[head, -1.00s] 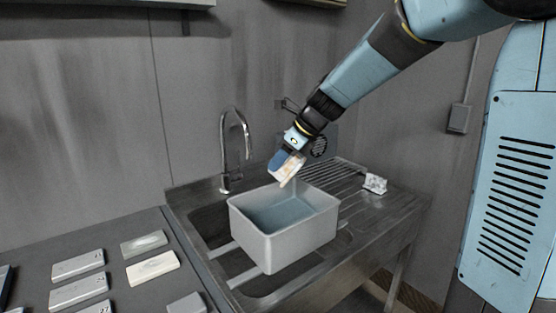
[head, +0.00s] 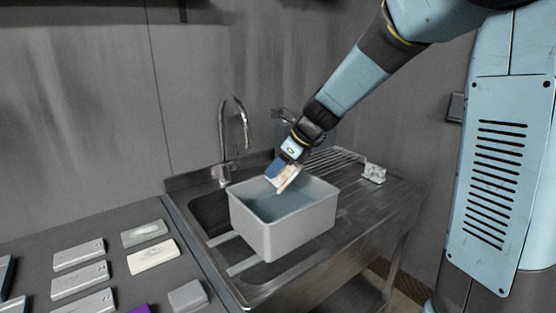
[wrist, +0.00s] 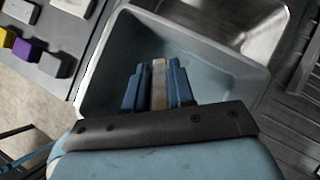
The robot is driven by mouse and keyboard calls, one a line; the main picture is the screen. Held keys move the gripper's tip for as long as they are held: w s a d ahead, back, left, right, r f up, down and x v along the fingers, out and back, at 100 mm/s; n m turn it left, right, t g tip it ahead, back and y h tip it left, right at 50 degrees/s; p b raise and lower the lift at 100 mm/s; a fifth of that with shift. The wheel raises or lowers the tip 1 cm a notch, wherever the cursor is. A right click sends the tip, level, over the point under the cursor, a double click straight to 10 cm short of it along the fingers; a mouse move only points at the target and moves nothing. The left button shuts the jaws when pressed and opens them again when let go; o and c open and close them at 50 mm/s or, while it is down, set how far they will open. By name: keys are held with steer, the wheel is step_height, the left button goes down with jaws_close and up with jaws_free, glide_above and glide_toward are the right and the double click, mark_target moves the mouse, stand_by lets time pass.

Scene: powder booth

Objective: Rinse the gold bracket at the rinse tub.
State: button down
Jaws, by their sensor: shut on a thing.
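The rinse tub (head: 268,241) is a light grey open box with bluish water inside, standing over the steel sink. My gripper (head: 279,170) points down into the tub's mouth near its back edge. It is shut on the bracket (head: 286,180), a whitish piece with gold-tan patches. The bracket's lower end is low, close to the water; I cannot tell whether it touches. In the wrist view the bracket (wrist: 159,82) sits between the blue fingers, with the tub (wrist: 225,68) around and beneath it. The fingers hide part of the bracket.
A tap (head: 243,128) stands behind the tub. A crumpled white item (head: 374,173) lies on the ribbed drainboard at right. The left counter holds several grey blocks (head: 78,254), a cream block (head: 152,256) and a purple block (head: 139,309).

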steer(key=shift+f, duration=5.25)
steer(key=shift+r, duration=0.1)
steer(key=shift+r, duration=7.4)
steer(key=shift+r, duration=2)
